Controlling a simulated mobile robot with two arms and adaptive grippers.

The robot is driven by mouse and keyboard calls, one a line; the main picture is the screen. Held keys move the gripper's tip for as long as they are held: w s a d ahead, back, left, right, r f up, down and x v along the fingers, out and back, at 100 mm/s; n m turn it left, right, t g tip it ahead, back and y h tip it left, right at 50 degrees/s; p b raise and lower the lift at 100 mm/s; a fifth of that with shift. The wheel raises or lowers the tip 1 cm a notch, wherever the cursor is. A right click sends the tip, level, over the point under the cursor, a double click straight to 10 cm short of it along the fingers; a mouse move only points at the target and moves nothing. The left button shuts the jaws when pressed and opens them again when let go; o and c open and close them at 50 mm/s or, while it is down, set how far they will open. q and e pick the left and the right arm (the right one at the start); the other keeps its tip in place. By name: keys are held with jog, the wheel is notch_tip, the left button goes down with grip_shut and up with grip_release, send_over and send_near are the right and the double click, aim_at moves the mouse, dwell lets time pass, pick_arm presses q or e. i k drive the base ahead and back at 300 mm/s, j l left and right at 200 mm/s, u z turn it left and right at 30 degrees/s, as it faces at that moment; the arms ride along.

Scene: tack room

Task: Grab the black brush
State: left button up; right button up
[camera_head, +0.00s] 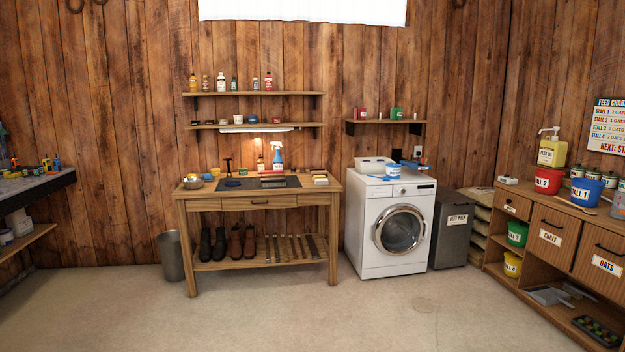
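I cannot pick out a black brush with certainty; things are small at this distance. On the wooden workbench (330,187) against the back wall, a dark upright handled item (228,167) stands near a small blue item (233,183). Small dark items (198,124) sit on the lower wall shelf (305,125) above the bench. Neither of my grippers shows in the head view.
The floor (330,315) before the bench is open. A grey bin (170,257) stands left of the bench, a white washing machine (383,248) and dark bin (452,240) right of it. A wooden cabinet (545,215) lines the right side, a dark-topped table (35,184) the left.

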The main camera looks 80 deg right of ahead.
aim_at(279, 182)
jog(key=z, duration=2.5)
jog(key=i+z, duration=0.1)
jog(key=i, duration=2.25)
